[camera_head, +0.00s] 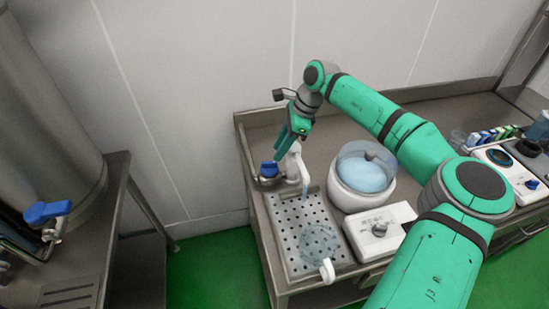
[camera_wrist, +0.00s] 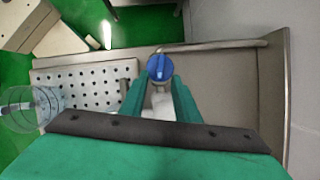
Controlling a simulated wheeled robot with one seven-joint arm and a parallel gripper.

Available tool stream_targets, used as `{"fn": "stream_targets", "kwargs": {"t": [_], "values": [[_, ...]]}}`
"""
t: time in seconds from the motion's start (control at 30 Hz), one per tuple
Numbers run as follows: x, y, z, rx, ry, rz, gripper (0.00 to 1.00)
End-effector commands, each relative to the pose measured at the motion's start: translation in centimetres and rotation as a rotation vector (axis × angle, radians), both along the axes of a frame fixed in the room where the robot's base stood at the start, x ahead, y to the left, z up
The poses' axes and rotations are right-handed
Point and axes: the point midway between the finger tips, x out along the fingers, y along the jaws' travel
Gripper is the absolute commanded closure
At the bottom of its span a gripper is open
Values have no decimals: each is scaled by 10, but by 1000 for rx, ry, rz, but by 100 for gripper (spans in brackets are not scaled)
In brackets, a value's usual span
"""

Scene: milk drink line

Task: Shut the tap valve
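The tap's blue valve handle (camera_head: 269,169) sits at the back left of the metal counter, beside a white spout (camera_head: 296,162). A narrow pale-blue piece hangs below the spout; I cannot tell whether it is liquid. My gripper (camera_head: 282,146) points down, close above the handle. In the wrist view the blue handle (camera_wrist: 160,67) lies at the fingertips, between the two green fingers of my gripper (camera_wrist: 158,84). The fingers are apart, and I see no firm contact with the handle. A clear jug (camera_head: 318,243) with a white handle stands on the perforated drip tray (camera_head: 283,212).
A white machine with a clear bowl of blue liquid (camera_head: 365,176) stands right of the tap. Bottles and small packs crowd the counter's far right. Another blue valve (camera_head: 47,212) is at the large steel tank (camera_head: 45,120) on the left. Green floor separates the two tables.

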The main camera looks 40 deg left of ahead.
Motion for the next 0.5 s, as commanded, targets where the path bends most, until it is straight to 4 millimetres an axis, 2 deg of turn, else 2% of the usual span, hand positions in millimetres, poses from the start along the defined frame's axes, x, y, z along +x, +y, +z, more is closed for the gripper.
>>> {"fn": "stream_targets", "kwargs": {"t": [0.2, 0.5], "values": [[-10, 12, -33, 0, 2, 4, 71], [-12, 15, -53, 0, 0, -4, 71]]}}
